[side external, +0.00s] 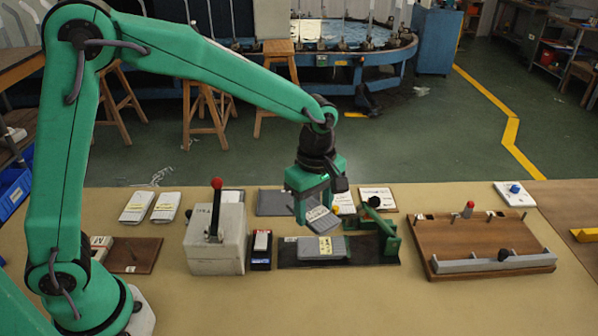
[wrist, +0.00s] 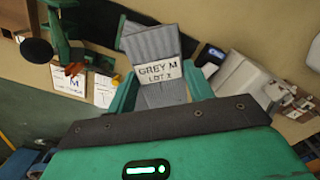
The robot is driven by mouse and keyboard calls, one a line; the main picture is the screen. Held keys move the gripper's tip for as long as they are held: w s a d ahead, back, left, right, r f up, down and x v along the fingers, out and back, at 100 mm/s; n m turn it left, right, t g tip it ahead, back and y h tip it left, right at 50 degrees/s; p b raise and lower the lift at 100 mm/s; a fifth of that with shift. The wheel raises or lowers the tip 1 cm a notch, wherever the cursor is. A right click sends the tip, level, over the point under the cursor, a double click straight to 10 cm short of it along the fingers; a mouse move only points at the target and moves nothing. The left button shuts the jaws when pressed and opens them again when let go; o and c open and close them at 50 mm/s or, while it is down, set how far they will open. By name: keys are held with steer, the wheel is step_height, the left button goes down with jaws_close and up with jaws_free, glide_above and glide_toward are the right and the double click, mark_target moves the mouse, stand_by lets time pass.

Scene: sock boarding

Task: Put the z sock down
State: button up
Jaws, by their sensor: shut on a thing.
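A grey ribbed sock (side external: 322,219) with a white label hangs in my gripper (side external: 312,203), a little above the bench. In the wrist view the sock (wrist: 165,97) lies between the two green fingers of my gripper (wrist: 162,92), which is shut on it. Its label (wrist: 158,73) reads "GREY M" with a lot line too small to read surely. Below it stands a dark fixture (side external: 285,257) with a green clamp frame (side external: 388,238).
A grey press box with a red-knobbed lever (side external: 216,250) and a small dark box (side external: 261,250) stand left. A wooden board (side external: 470,238) with a grey bar lies right. White cards (side external: 377,199) and a grey mat (side external: 273,203) lie behind. The bench front is clear.

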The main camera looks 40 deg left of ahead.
steer(key=s+d+r+n, duration=0.1)
steer(key=s+d+n, duration=0.5)
steer(key=d+n, duration=0.2)
steer(key=shift+s+d+r+n, duration=0.2)
steer(key=shift+s+n, duration=0.1)
steer(key=shift+n, duration=1.1)
steer(key=shift+a, duration=0.1)
glide_above(323, 246)
step_height(323, 246, down, 7)
steer(key=shift+f, duration=2)
steer(key=shift+f, duration=0.15)
steer(key=o, duration=1)
steer(key=shift+c, duration=0.2)
